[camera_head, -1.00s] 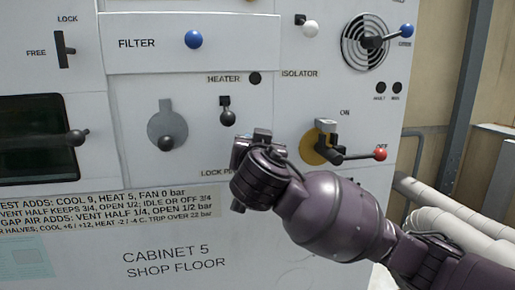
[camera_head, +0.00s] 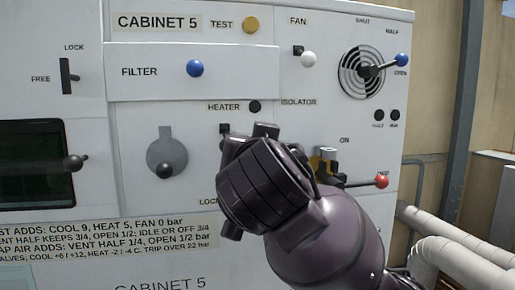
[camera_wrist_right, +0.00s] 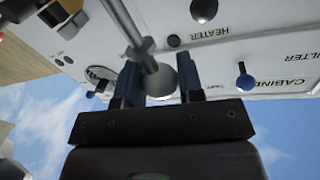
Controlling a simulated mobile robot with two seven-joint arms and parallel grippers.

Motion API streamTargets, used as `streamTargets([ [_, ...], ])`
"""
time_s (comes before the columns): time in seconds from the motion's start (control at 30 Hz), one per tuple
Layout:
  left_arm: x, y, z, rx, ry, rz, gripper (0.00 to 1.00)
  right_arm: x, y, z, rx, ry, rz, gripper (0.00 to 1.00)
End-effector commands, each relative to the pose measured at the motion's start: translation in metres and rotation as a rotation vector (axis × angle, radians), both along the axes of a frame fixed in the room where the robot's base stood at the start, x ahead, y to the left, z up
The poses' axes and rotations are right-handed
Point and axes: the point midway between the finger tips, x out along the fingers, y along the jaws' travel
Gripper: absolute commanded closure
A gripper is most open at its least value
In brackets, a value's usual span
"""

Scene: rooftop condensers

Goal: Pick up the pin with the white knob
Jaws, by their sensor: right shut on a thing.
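My right gripper (camera_head: 246,133) is in front of the cabinet's lower middle, beside the heater lever, with its wrist hiding most of what lies behind. In the right wrist view, my right gripper (camera_wrist_right: 157,88) has a finger on each side of a round pale knob, shaded to grey. This is the pin with the white knob (camera_wrist_right: 161,78), and its rod runs up to a thicker shaft. The jaws are shut on it. My left gripper is not in view.
The cabinet face (camera_head: 110,235) has a white fan knob (camera_head: 308,59), a blue filter knob (camera_head: 195,68) and a red-tipped isolator handle (camera_head: 381,181) right of my wrist. A grey keyhole cover (camera_head: 167,158) is to the left. Pale pipes (camera_head: 440,240) run at the right.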

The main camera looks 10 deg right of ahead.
Motion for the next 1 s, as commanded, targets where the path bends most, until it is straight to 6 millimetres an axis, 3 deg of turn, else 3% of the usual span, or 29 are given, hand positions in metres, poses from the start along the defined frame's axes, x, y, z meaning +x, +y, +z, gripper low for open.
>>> streamTargets([
  [0.07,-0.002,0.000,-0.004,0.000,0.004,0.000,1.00,-0.023,0.006,0.000,0.004,-0.003,0.008,0.89],
  [0.4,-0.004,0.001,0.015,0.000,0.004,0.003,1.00,-0.060,0.014,0.001,0.002,-0.001,0.006,0.89],
  [0.63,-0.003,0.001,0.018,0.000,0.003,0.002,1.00,-0.074,0.016,0.001,0.001,-0.001,0.003,0.89],
  [1.0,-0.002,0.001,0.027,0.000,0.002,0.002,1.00,-0.077,0.016,0.010,0.001,-0.001,0.000,0.89],
])
